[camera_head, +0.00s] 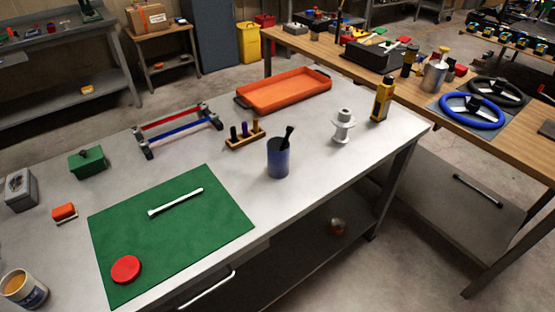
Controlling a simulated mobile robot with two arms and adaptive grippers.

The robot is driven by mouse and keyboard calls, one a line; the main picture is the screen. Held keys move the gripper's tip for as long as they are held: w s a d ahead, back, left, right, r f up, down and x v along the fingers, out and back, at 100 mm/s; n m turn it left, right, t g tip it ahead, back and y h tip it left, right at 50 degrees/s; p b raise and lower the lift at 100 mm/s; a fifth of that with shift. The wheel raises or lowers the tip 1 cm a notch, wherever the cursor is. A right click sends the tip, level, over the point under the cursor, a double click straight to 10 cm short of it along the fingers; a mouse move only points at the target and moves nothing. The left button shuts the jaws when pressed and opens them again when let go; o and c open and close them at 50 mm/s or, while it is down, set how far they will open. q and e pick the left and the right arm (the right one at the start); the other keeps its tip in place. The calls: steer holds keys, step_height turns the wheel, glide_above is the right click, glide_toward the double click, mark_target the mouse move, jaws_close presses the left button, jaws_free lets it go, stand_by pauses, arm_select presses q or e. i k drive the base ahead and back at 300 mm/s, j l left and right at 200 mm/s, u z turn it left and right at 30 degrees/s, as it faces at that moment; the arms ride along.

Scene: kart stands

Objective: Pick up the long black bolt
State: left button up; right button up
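A small wooden stand (240,145) on the grey table holds upright dark, purple and brass-coloured pieces. The dark piece at its left (233,133) may be a black bolt, but it is too small to be sure. A dark blue cup (278,160) in front of it holds a black-handled item (288,135) that leans out to the right; its lower part is hidden. No piece is clearly recognisable as the long black bolt. Neither of my grippers is in view.
A green mat (215,230) bears a white wrench-like tool (175,202) and a red disc (126,269). An orange tray (283,92), a red-and-blue rack (180,130), a white spool (343,125) and a yellow device (381,98) stand around. A wooden bench (505,135) is at right.

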mark_target(290, 130)
steer(key=i+l+u, duration=0.1)
steer(key=l, duration=0.25)
steer(key=i+l+u, duration=0.1)
steer(key=i+l, duration=0.3)
steer(key=l, duration=0.35)
steer(key=i+l+u, duration=0.15)
steer(key=l, duration=0.2)
steer(key=i+l+u, duration=0.1)
steer(key=l, duration=0.3)
